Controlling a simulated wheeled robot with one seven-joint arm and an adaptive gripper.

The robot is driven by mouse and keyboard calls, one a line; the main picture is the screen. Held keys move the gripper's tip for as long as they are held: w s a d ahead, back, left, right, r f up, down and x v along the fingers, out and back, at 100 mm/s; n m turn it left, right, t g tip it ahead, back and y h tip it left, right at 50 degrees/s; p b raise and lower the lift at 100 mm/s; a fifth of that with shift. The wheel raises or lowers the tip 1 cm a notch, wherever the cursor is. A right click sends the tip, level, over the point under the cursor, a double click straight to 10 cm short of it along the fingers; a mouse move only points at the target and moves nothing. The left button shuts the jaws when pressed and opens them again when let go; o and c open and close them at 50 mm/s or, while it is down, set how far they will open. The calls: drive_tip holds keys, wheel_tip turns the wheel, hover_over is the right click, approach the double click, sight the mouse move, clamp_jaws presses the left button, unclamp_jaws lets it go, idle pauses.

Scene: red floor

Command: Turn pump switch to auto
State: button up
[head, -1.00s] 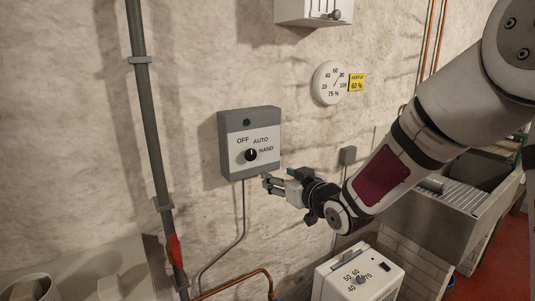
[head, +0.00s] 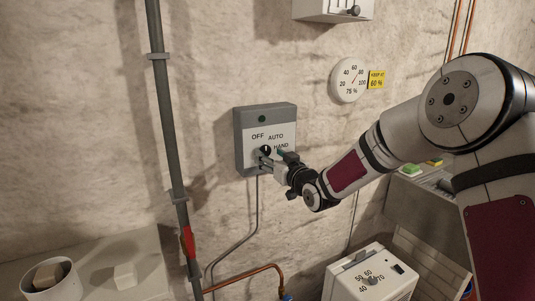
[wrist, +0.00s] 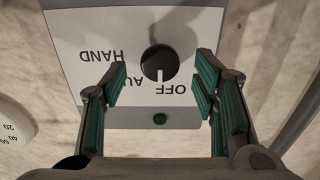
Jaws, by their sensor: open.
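The pump switch box (head: 243,137) is a grey wall box with a white face lettered OFF, AUTO and HAND. Its round black knob (head: 265,150) is partly behind my gripper (head: 270,159) in the head view. In the wrist view, which is upside down, the knob (wrist: 158,61) shows whole. My gripper (wrist: 161,74) is open, with green-padded fingers on either side of the knob. I see no contact. The left finger hides part of the word AUTO. A small green lamp (wrist: 160,118) is on the box.
A grey pipe (head: 164,100) runs down the wall left of the box. A round gauge (head: 349,80) hangs at upper right. A white dial box (head: 368,278) stands below. A ledge with a cup (head: 48,280) is at lower left.

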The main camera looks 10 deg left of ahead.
sight(264, 150)
drive_tip(key=shift+x, duration=1.25)
drive_tip(key=shift+c, duration=0.5)
drive_tip(key=c, duration=1.1)
drive_tip(key=shift+o, duration=0.2)
drive_tip(key=shift+m, duration=0.3)
drive_tip(key=m+b, duration=0.2)
drive_tip(key=m, duration=0.2)
drive_tip(key=shift+f, duration=0.1)
drive_tip(key=shift+m+b, duration=0.45)
drive_tip(key=shift+m, duration=1.55)
